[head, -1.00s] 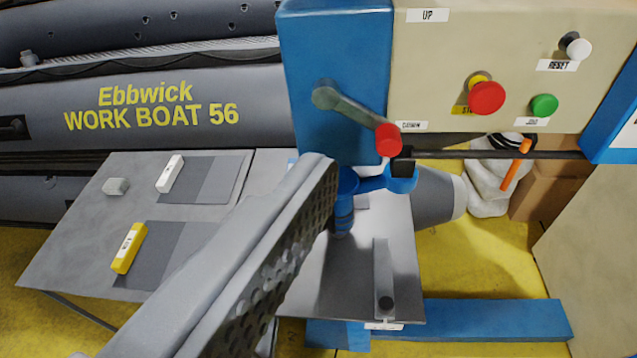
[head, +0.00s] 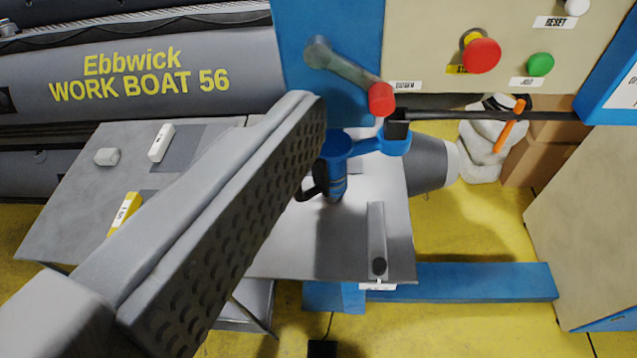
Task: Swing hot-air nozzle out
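A blue upright cylinder on a short blue swing arm (head: 338,148), probably the hot-air nozzle, stands over the grey work plate (head: 390,245) of a blue machine. A dark curved piece shows at its left side. My gripper (head: 308,130) shows as one long grey finger with a studded pad, reaching in from the lower left. Its tip is just left of the blue cylinder and covers part of the view there; I cannot tell whether they touch. The pad face is bare, with nothing held against it. The other finger is out of view.
A grey lever with a red knob (head: 381,99) hangs above the blue arm. A red stop button (head: 480,55) and green button (head: 540,64) are on the panel. A grey cone (head: 428,165) is behind. White (head: 161,143) and yellow (head: 124,214) blocks lie left.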

